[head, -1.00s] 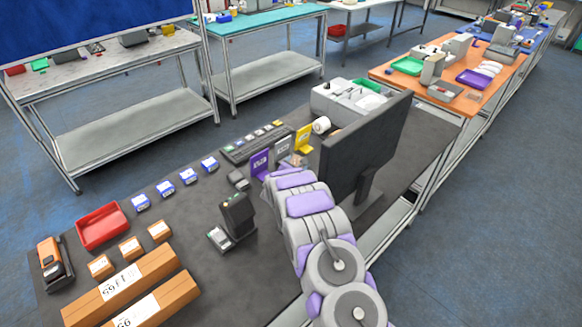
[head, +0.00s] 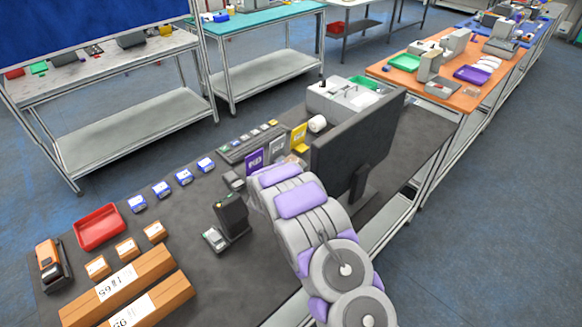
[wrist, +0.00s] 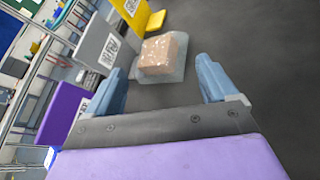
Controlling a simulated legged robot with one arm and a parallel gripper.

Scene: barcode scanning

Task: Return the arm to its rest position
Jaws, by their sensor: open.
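My gripper (wrist: 162,88) shows in the wrist view with its two blue-grey fingers apart and nothing between them. In the head view my grey and lilac arm reaches over the front of the workbench (head: 190,265), and my gripper is hidden behind the arm. A purple code card (head: 253,161), a grey code card (head: 277,150) and a yellow code card (head: 299,137) stand just past the arm.
A black monitor (head: 358,145) stands close to the right of my arm. A dark scanner stand (head: 231,212) is close on its left. A red tray (head: 99,227), several small boxes and two long cartons (head: 118,284) lie at the left. Bare tabletop lies between.

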